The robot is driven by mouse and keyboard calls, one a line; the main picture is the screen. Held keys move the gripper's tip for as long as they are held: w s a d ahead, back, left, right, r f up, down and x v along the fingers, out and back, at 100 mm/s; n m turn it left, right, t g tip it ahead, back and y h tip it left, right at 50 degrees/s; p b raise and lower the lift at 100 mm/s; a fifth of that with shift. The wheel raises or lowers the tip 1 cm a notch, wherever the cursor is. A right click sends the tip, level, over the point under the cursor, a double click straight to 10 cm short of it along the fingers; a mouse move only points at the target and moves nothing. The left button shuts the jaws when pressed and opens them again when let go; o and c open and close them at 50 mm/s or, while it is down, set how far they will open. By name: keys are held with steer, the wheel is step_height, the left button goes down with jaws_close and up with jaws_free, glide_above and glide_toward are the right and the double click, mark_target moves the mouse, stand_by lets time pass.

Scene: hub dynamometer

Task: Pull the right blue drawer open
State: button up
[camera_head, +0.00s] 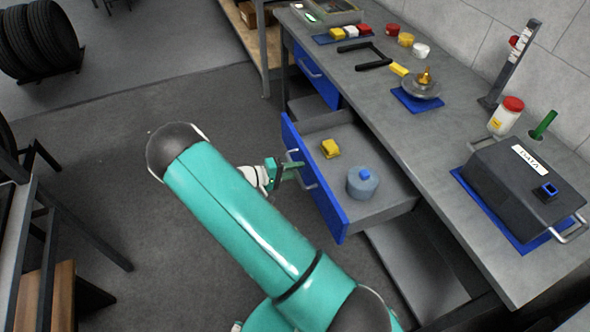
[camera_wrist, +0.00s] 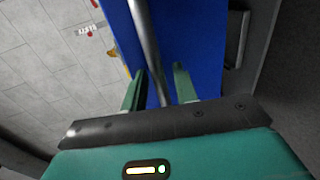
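The right blue drawer (camera_head: 315,180) is pulled well out from under the grey workbench, and its inside shows in the head view. A yellow object (camera_head: 330,148) and a grey-blue round container (camera_head: 362,183) with a blue top lie in it. My gripper (camera_head: 285,170) is at the drawer's handle, in front of the blue face. In the wrist view, the metal handle bar (camera_wrist: 148,45) runs between my two green fingers (camera_wrist: 160,88). The fingers stand apart, with a gap visible on the right of the bar. The blue face (camera_wrist: 195,40) fills the middle behind them.
The left blue drawer (camera_head: 315,74) is closed. The workbench top (camera_head: 440,135) carries a dark box (camera_head: 522,182), a jar (camera_head: 506,116) and small coloured parts. Tyres (camera_head: 40,40) stand at the far left. The floor left of the drawer (camera_head: 110,160) is clear.

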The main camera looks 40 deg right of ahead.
steer(key=v, duration=1.3)
steer(key=shift+a, duration=0.35)
steer(key=shift+r, duration=0.15)
steer(key=s+a+r+n+t+y, duration=0.1)
steer(key=s+a+r+t+y, duration=0.2)
steer(key=r, duration=0.8)
steer(key=s+a+r+t+y, duration=0.3)
steer(key=s+r+y, duration=0.4)
steer(key=s+r, duration=0.3)
steer(key=s+a+r+n+t+y, duration=0.1)
steer(key=s+a+r+t+y, duration=0.2)
steer(key=s+r, duration=0.7)
steer(key=shift+r+n+y, duration=0.3)
steer(key=shift+r+y, duration=0.55)
steer(key=shift+y, duration=0.25)
steer(key=shift+w, duration=0.1)
